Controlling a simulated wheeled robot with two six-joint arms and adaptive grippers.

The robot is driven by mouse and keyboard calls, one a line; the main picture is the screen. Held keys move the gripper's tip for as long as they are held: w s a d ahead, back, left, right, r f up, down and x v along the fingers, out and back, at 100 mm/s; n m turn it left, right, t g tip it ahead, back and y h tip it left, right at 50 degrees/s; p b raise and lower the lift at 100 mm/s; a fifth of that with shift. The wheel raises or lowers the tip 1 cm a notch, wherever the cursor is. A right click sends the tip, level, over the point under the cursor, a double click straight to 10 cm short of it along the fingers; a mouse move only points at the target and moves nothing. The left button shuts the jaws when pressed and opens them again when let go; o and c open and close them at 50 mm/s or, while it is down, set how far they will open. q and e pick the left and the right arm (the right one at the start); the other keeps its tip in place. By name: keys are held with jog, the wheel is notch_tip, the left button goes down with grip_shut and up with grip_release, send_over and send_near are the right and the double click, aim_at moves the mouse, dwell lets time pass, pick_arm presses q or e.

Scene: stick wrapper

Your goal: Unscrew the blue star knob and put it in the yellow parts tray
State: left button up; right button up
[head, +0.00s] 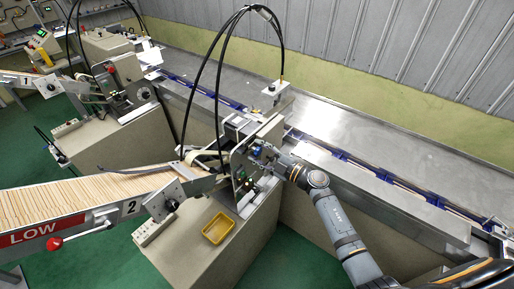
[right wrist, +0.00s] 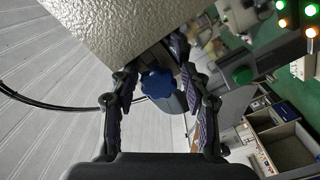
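The blue star knob (right wrist: 158,84) shows in the right wrist view, in front of a grey cylindrical part beside a pale speckled machine face. My right gripper (right wrist: 160,96) is open, with its two dark fingers on either side of the knob and small gaps showing between them and it. In the head view my right gripper (head: 270,157) is at the right side of machine 2's head; the knob is too small there to make out clearly. The yellow parts tray (head: 217,228) sits on top of the beige cabinet and looks empty. My left gripper is not in view.
The machine head (head: 240,165) with lit buttons stands close to my right gripper. A black cable (head: 219,85) loops above it. A stick-filled chute (head: 90,199) comes in from the left. A long metal conveyor table (head: 400,150) runs behind.

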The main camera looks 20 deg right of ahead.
jog(key=m, duration=0.3)
jog(key=shift+s+a+m, duration=0.1)
jog(key=shift+m, duration=0.8)
jog(key=shift+w, duration=0.2)
jog(key=shift+c, duration=0.4)
